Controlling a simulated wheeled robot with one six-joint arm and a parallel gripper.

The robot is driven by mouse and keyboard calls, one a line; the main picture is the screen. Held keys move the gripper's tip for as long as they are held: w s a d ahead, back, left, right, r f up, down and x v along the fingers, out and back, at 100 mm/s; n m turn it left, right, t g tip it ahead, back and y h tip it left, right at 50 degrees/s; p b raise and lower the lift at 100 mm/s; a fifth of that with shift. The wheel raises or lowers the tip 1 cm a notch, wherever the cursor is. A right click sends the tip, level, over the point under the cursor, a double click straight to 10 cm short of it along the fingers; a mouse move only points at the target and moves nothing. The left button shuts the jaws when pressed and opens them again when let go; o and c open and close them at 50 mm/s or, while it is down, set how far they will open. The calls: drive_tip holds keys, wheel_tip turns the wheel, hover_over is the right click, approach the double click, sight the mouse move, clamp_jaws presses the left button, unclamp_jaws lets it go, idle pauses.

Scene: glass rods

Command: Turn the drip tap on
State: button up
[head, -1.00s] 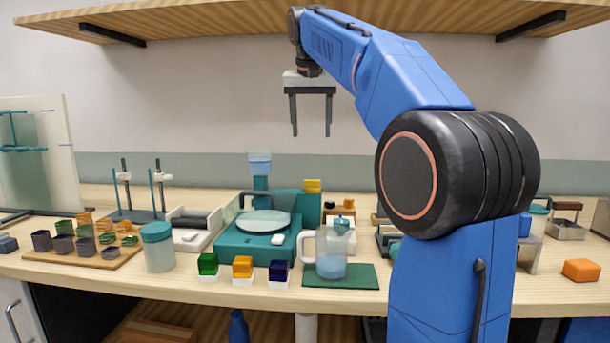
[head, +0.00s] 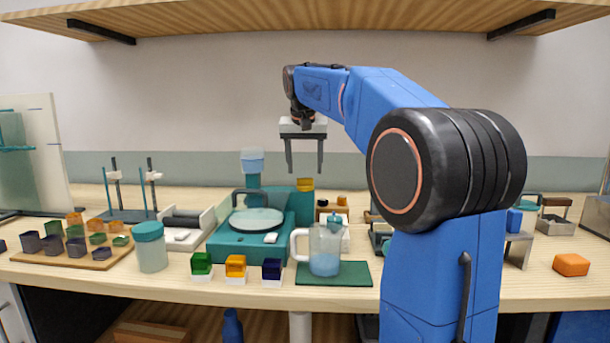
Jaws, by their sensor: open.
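A teal machine (head: 232,250) with a pale round disc (head: 256,220) stands at mid bench. At its back, a light-blue cup or reservoir (head: 252,162) sits on a teal post. A dark curved arm or spout (head: 250,192) arches over the back of the disc. I cannot clearly make out which part is the drip tap, or its setting. My gripper (head: 304,172) is open and empty, with its fingers pointing down. In the picture it is right of the reservoir and above a teal block with a yellow top (head: 305,185); its depth is hard to judge.
A clear jug (head: 325,250) stands on a green mat (head: 350,273) to the right. Green, amber and dark-blue blocks (head: 236,267) line the front edge, with a teal-lidded jar (head: 151,247) to their left. A wooden shelf (head: 300,18) hangs above.

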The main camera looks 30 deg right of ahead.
sight(305, 186)
drive_tip(key=shift+x, duration=1.85)
drive_tip(key=shift+c, duration=0.4)
drive_tip(key=c, duration=1)
